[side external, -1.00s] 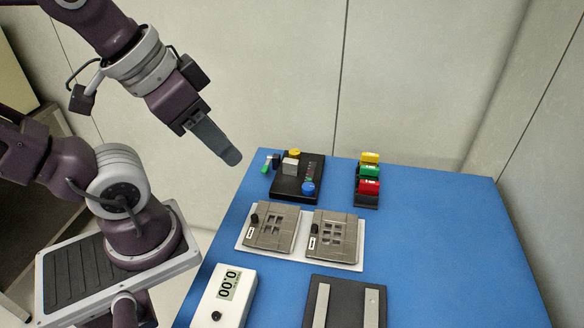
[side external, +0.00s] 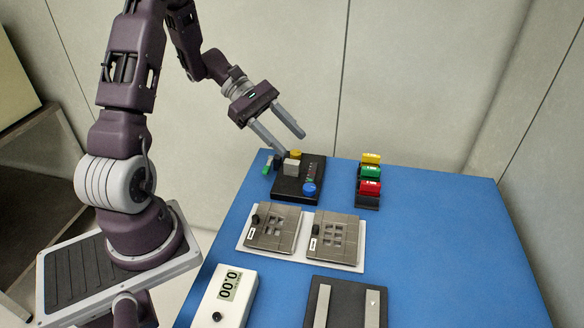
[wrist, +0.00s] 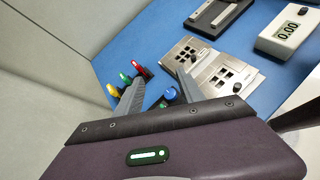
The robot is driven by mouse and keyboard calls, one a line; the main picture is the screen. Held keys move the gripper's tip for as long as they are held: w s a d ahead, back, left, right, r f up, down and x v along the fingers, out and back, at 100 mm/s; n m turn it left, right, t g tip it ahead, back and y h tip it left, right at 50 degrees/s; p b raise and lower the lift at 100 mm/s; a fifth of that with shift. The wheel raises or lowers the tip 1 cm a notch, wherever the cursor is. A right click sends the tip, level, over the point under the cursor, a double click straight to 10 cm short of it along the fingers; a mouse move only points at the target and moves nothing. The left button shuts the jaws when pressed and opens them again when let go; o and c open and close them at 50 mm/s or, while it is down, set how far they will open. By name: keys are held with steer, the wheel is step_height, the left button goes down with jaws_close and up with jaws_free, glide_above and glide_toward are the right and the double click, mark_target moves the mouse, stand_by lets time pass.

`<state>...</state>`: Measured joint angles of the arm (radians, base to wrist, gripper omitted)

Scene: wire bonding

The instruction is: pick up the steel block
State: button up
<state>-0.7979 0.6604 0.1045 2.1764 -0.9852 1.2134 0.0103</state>
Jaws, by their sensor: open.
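The steel block (side external: 291,168) is a small grey cube standing on a black tray (side external: 287,190) near the back left of the blue table in the side external view. A blue knob (side external: 309,188) and yellow and green pieces are also on or beside the tray. My gripper (side external: 293,144) is open and empty, its two fingers pointing down and right, above and behind the block. In the wrist view, my gripper (wrist: 160,77) has its fingers spread, with the blue knob (wrist: 170,94) between them. I cannot make out the block there; the gripper body hides the lower part.
A rack (side external: 367,201) with yellow, green and red pieces stands right of the tray. Two grey plates (side external: 271,229) (side external: 335,240) lie on a white base in front. A white meter (side external: 222,296) and a dark plate with two light bars (side external: 344,306) are nearer. The table's right side is clear.

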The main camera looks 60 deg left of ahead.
mark_target(288, 161)
steer(key=a+f+n+t, duration=0.2)
steer(key=a+f+n, duration=0.1)
steer(key=a+f, duration=0.1)
steer(key=a+f+n+t, duration=0.2)
steer(key=a+f+n, duration=0.1)
steer(key=a+f, duration=0.1)
steer(key=shift+w+a+f+n, duration=0.1)
steer(key=shift+a+f+n, duration=0.15)
steer(key=shift+f+n, duration=0.1)
steer(key=shift+w+d+f+t, duration=0.1)
steer(key=shift+w+f+t, duration=0.1)
steer(key=shift+f+t, duration=0.15)
steer(key=x, duration=0.6)
steer(key=shift+s+d+f, duration=0.1)
steer(key=shift+d+f, duration=0.1)
steer(key=shift+d, duration=0.05)
jaws_close()
